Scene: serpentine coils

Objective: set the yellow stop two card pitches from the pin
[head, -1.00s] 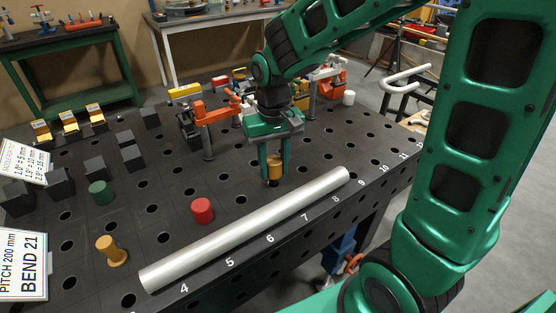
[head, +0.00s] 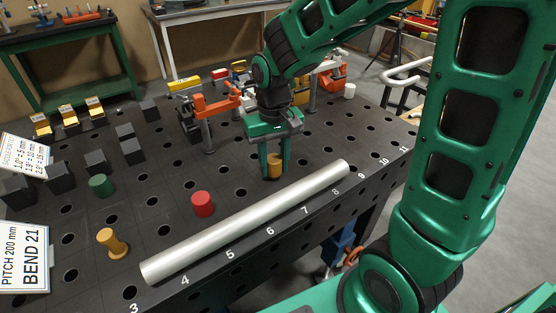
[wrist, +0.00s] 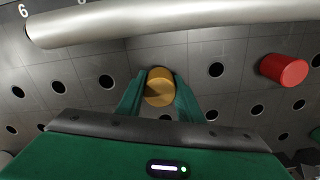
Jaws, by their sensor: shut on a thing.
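My gripper (head: 274,172) is shut on a yellow-orange cylinder (head: 275,164), upright at the deck of the black perforated table behind the silver tube. The wrist view shows the cylinder's round end (wrist: 160,86) between both green fingers. Its lower end is partly hidden by the fingers, so I cannot tell whether it is seated in a hole. A second yellow-orange piece (head: 112,242), waisted like a spool, stands at the left front. A red cylinder (head: 203,204) and a green cylinder (head: 101,186) stand on the table. A card (head: 24,262) reads "PITCH 200 mm, BEND 21".
The silver tube (head: 245,222) lies along the numbered front edge, close in front of my gripper. Red-orange clamps (head: 215,105) stand behind it to the left. Black blocks (head: 96,163) stand at the left. A white cylinder (head: 349,91) stands at the back right.

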